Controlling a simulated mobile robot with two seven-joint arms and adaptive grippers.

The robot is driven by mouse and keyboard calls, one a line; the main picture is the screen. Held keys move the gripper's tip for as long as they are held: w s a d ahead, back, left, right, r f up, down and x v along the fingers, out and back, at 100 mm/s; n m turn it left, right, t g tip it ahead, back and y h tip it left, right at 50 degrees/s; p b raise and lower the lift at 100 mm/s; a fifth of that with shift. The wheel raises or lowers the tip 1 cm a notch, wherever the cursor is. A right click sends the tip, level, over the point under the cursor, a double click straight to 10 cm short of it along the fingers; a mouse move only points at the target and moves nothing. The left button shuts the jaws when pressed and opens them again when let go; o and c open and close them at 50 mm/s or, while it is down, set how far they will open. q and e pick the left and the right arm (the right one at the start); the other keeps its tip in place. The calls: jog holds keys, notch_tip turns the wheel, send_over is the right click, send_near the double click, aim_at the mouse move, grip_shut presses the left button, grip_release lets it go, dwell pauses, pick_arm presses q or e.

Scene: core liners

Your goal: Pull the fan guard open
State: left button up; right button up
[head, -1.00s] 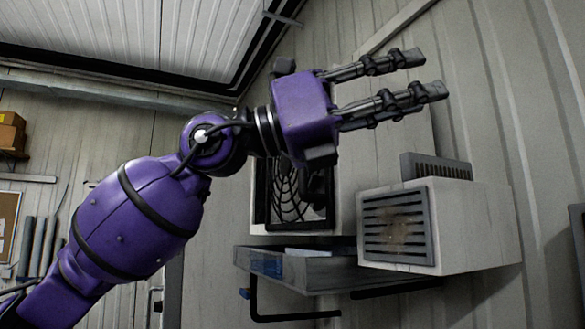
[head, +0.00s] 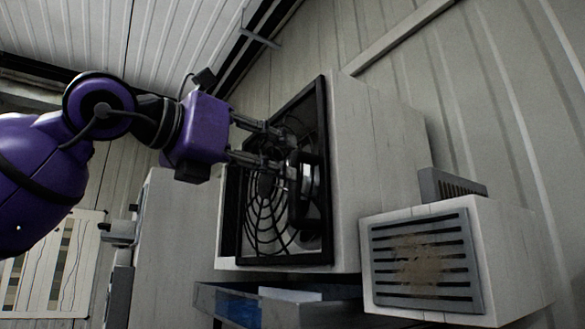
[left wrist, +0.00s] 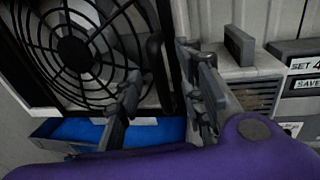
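The fan guard is a black ringed grille in a black frame (head: 328,225) on the front of a pale box in the head view. Its rings (left wrist: 72,48) fill the upper left of the left wrist view. A dark handle (head: 308,178) stands out near the guard's right edge; it also shows in the left wrist view (left wrist: 154,50). My left gripper (head: 282,153) is in front of the guard, fingers pointing at the handle side. In the left wrist view its fingers (left wrist: 163,90) are apart, one on each side of the frame edge. I cannot tell whether they touch it. My right gripper is out of view.
A smaller pale box with a rusty slotted vent (head: 425,262) sits at the lower right. A blue-lined tray (head: 215,303) is below the guard. Signs and boxes (left wrist: 303,85) show at the right of the left wrist view.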

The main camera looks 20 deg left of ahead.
pick_arm(q)
send_over(295, 210)
jog(key=shift+w+a+f+p, duration=0.1)
jog(key=shift+w+a+p, duration=0.25)
jog(key=shift+a+p, duration=0.1)
jog(key=shift+w+d, duration=0.15)
jog(key=shift+d, duration=0.15)
jog(key=shift+w+a, duration=0.1)
jog(key=c, duration=0.4)
grip_shut()
